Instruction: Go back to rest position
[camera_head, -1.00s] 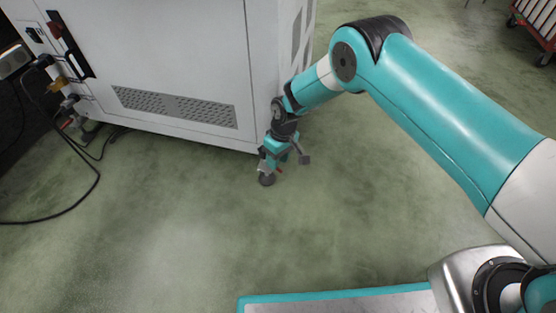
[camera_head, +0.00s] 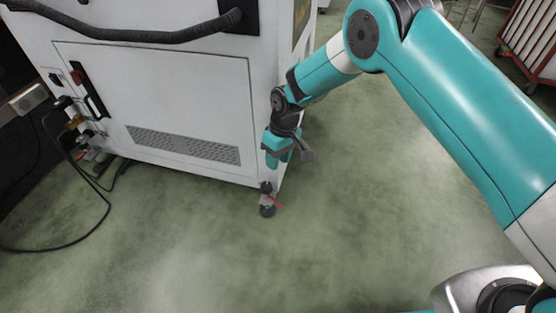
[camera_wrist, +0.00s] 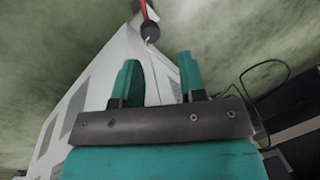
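My gripper (camera_head: 279,160) hangs at the end of my teal arm, close to the front right corner of a white machine cabinet (camera_head: 160,105) in the head view. In the wrist view my gripper (camera_wrist: 160,75) shows two teal fingers standing apart with nothing between them. The gripper is open and empty. In the head view it appears just above a caster foot (camera_head: 267,200) with a red lever. The caster (camera_wrist: 150,30) also shows beyond the fingertips in the wrist view. I cannot tell the exact distance to the cabinet side.
A black corrugated hose (camera_head: 130,34) runs across the cabinet's upper part. Black cables (camera_head: 103,205) lie on the floor at the left. A red-framed cart (camera_head: 530,45) stands at the far right. The green floor (camera_head: 340,235) in front is clear.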

